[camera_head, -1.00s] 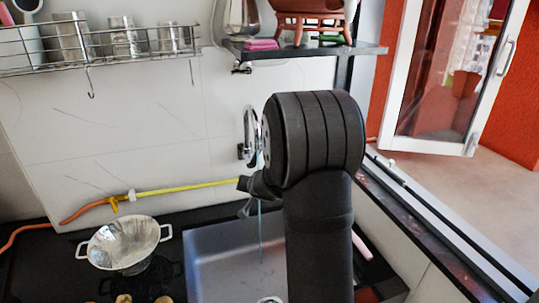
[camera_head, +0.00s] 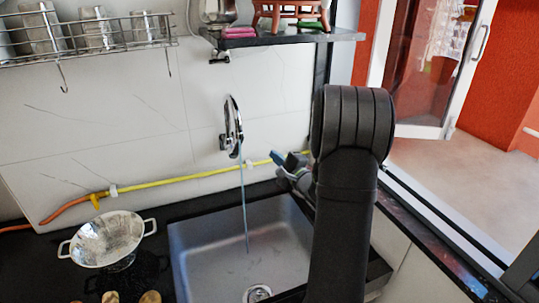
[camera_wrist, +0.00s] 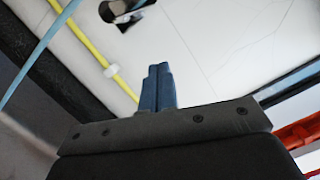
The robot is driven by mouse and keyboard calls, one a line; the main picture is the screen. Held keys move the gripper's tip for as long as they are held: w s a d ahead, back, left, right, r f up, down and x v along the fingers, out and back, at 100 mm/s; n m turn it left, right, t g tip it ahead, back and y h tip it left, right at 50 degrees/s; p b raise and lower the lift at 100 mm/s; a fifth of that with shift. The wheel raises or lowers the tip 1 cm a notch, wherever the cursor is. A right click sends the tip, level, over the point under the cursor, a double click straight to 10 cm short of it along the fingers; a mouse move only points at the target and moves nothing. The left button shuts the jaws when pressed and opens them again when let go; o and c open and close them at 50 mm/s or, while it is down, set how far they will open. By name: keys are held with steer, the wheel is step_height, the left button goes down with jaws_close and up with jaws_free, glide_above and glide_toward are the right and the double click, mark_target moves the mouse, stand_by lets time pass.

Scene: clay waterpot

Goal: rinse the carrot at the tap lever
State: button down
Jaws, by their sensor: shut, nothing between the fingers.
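The chrome tap (camera_head: 232,118) is on the white wall above the sink, and a thin blue stream of water (camera_head: 244,205) falls from it. A dark knob (camera_head: 223,142) beside the tap may be its lever. The grey metal sink (camera_head: 205,262) is below, with its drain showing. My gripper (camera_head: 277,157) is right of the tap, near the wall and the yellow hose. In the wrist view its blue fingers (camera_wrist: 157,88) are together with nothing between them. The stream also shows there at upper left (camera_wrist: 38,55). I see no carrot in either view now.
A metal colander (camera_head: 107,240) stands on the black counter left of the sink, with potato-like pieces (camera_head: 150,297) near it. A yellow hose (camera_head: 190,179) runs along the wall. A wire rack (camera_head: 85,35) and shelf (camera_head: 290,40) hang above. A window ledge (camera_head: 425,225) borders the right.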

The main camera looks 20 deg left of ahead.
steer(key=w+a+r, duration=0.1)
steer(key=a+r, duration=0.1)
steer(key=a, duration=0.7)
steer(key=shift+w+a, duration=0.25)
steer(key=shift+w, duration=0.05)
steer(key=shift+r, duration=0.1)
steer(key=shift+s+a+r+n, duration=0.35)
steer(key=shift+s+a+n, duration=0.15)
steer(key=shift+n, duration=0.2)
